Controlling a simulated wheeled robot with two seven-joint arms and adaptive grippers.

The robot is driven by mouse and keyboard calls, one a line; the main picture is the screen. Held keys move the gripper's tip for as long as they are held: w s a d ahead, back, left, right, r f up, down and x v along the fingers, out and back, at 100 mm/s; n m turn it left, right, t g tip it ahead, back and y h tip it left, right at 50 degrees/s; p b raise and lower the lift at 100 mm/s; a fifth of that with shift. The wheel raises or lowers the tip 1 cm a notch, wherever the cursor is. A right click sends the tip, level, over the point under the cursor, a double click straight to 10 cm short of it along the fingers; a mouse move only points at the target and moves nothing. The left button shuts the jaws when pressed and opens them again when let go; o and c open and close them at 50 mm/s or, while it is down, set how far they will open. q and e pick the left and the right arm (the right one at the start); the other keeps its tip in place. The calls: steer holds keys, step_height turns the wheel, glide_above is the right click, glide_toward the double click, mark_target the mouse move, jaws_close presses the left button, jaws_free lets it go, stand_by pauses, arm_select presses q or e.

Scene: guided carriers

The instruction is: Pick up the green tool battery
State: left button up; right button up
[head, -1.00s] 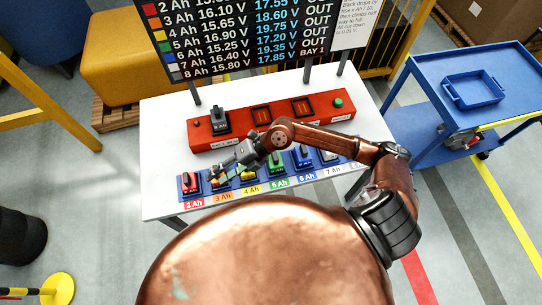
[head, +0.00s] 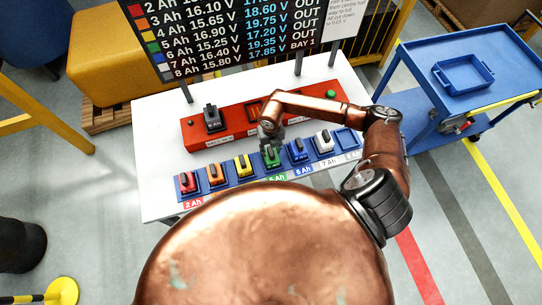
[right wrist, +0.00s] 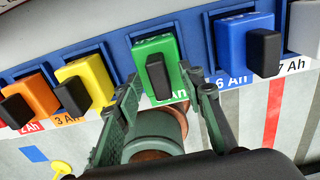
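The green tool battery (head: 272,160), with a black block on its face, sits in the blue rack (head: 228,182) above the 5 Ah label. In the right wrist view the green battery (right wrist: 144,48) is near the top centre. My right gripper (head: 270,138) is directly over it in the head view. In the right wrist view my right gripper (right wrist: 163,80) is open, with one finger on each side of the battery's lower part. Whether either finger touches it I cannot tell. My left gripper is not in view.
Red, orange (right wrist: 38,98), yellow (right wrist: 86,80), blue (right wrist: 243,35) and white batteries share the rack. The yellow and blue ones are close neighbours. A red charger (head: 240,118) holding a grey battery (head: 212,118) stands behind. A blue trolley (head: 430,70) with a tray stands right.

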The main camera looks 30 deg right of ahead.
steer(key=shift+f, duration=0.6)
steer(key=shift+c, duration=0.6)
jaws_close()
